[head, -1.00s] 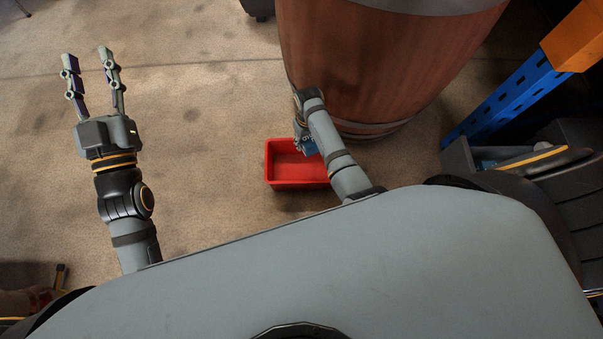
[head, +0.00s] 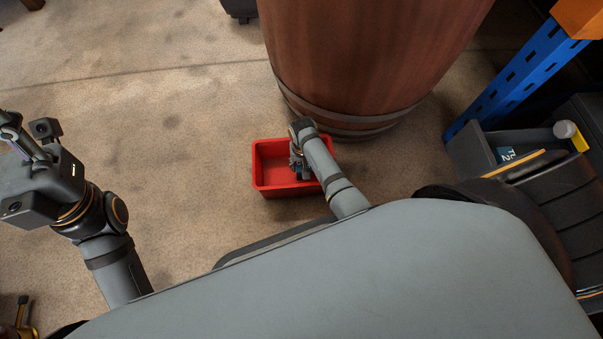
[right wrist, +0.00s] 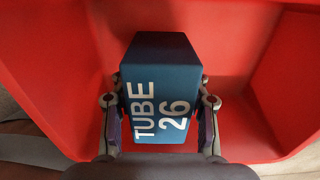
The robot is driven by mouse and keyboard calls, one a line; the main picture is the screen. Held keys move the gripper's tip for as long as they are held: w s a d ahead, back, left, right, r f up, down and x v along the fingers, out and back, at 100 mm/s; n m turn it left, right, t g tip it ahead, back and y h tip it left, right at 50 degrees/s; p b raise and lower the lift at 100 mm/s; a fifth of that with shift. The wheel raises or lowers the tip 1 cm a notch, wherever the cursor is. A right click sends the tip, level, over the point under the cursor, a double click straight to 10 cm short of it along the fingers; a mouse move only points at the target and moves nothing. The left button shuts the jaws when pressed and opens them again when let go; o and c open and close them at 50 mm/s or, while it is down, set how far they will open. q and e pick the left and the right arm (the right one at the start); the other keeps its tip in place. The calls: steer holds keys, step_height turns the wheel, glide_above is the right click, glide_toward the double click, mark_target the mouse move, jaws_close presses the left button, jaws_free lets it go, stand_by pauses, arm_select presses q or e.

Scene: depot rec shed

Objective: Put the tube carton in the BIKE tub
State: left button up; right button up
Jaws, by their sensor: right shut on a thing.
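The tube carton is a dark blue box marked TUBE 26 (right wrist: 160,95) in the right wrist view. My right gripper (head: 300,172) is shut on it, with one finger on each side. The red tub (head: 268,187) stands on the floor in front of the barrel. The gripper and carton are over or inside its right part, and the tub's red walls (right wrist: 50,60) surround the carton in the right wrist view. I cannot tell whether the carton touches the bottom. No BIKE label shows. My left gripper (head: 14,130) is partly cut off at the left edge, its opening unclear.
A large brown barrel (head: 360,60) stands just behind the tub. At the right are a blue rack post (head: 510,85) and a dark grey bin (head: 470,150) with a blue labelled item (head: 506,154) in it. The floor left of the tub is clear.

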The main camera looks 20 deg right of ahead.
step_height(320, 180, down, 4)
steer(key=b, duration=0.3)
steer(key=shift+r, duration=0.25)
steer(key=o, duration=1.2)
steer(key=shift+o, duration=0.2)
step_height(320, 180, up, 12)
steer(key=p, duration=0.8)
steer(key=shift+p, duration=0.3)
